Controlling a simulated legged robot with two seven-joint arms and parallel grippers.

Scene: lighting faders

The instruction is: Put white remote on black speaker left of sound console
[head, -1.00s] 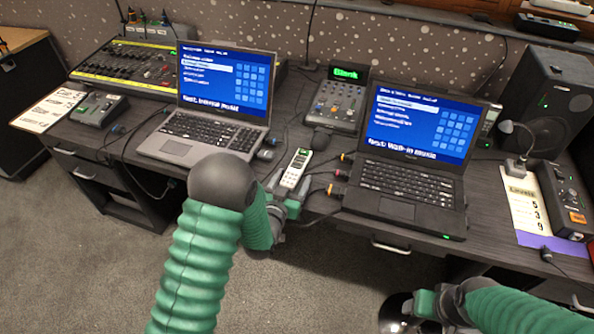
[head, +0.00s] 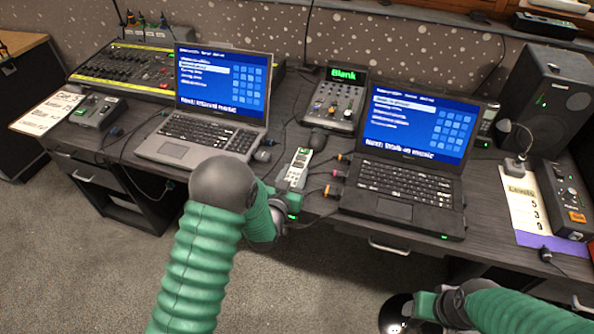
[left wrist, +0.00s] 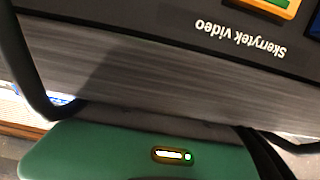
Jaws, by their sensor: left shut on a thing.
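The left wrist view shows my green gripper body with a lit light, and dark fingers at both sides; the remote is not clear there. A black speaker (head: 545,98) stands at the back right. A mixing console (head: 125,66) stands at the back left. My right gripper (head: 425,306) is at the bottom right, its fingers unclear.
A grey laptop (head: 215,110) is left of the remote and a black laptop (head: 405,165) right of it. A small control desk (head: 336,104) is behind it. Cables lie close by. A gooseneck lamp (head: 515,150) and a control box (head: 562,200) are in front of the speaker.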

